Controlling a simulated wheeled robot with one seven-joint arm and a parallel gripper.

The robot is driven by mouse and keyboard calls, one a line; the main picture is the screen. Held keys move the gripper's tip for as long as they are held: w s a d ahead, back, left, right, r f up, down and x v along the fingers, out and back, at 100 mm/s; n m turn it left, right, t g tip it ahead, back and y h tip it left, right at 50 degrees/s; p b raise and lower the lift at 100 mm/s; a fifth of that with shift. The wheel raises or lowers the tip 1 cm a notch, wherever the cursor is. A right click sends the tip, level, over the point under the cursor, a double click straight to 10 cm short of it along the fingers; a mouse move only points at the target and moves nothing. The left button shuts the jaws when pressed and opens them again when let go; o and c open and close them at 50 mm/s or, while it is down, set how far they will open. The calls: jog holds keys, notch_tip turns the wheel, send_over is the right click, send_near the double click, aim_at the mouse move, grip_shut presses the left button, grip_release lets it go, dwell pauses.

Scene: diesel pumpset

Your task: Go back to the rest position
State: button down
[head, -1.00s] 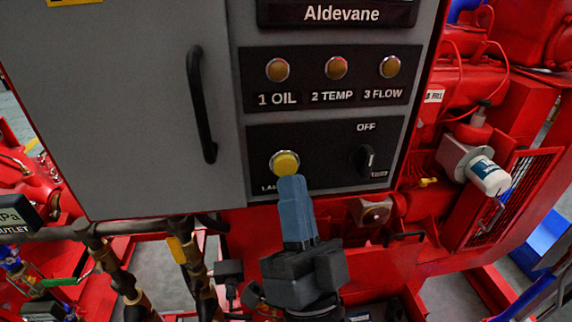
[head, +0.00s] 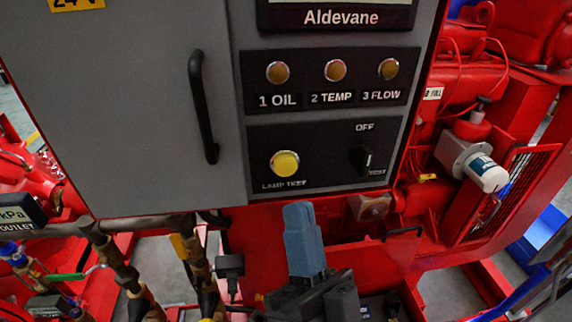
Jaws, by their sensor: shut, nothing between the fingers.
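My gripper (head: 298,208) is in the lower middle of the head view, with its blue-grey fingers together and pointing up. It holds nothing. It stands below the control panel (head: 330,190), apart from it in the picture. The yellow lamp test button (head: 285,163) is fully visible just above and left of the fingertips. The black rotary switch (head: 362,158), with OFF marked above it, is up and to the right of the fingertips.
The grey cabinet door (head: 130,110) has a black handle (head: 203,105). Three amber lamps (head: 336,70) sit in a row above the button. Brass-jointed pipes (head: 118,265) stand at lower left. The red engine and frame (head: 465,110) with a white filter (head: 487,174) are at right.

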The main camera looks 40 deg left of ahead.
dwell(0.4)
jog(key=s+d+f+m+t+h, duration=0.2)
jog(key=d+f+h, duration=0.4)
jog(key=d, duration=0.5)
jog(key=s+d+f+m+t+h, duration=0.1)
jog(key=s+d+f+t+h, duration=0.1)
jog(key=d+f+h, duration=0.65)
jog(key=s+d+r+g+h, duration=0.1)
jog(key=s+d+g+h, duration=0.3)
jog(key=s+d, duration=1.3)
jog(key=d+h, duration=0.1)
jog(key=h, duration=0.2)
jog(key=shift+m+g+h, duration=0.35)
jog(key=shift+m+g, duration=0.05)
jog(key=shift+d, duration=0.15)
